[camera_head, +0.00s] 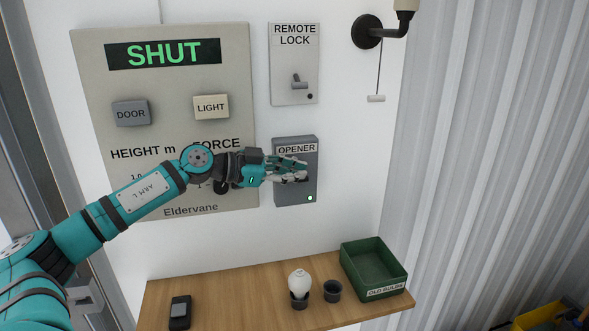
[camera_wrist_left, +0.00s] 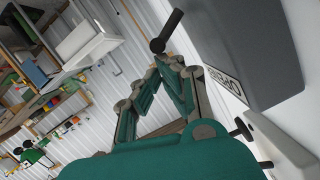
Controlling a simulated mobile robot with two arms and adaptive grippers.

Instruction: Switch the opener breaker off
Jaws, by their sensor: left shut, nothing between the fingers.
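My left gripper (camera_head: 305,170) is in front of the box, just below the label, and is shut and empty. In the left wrist view its fingertips (camera_wrist_left: 172,64) come together close to a dark lever (camera_wrist_left: 168,31) beside the grey breaker box (camera_wrist_left: 240,45). I cannot tell whether they touch the lever. In the head view the gripper hides the lever. My right gripper is not in view.
The REMOTE LOCK box (camera_head: 294,65) with a small lever is above. The control panel (camera_head: 90,75) reading SHUT is to the left. Below, a wooden shelf (camera_head: 235,290) holds a black handset (camera_head: 180,312), a white bulb (camera_head: 299,281), a dark cup (camera_head: 332,291) and a green crate (camera_head: 385,288).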

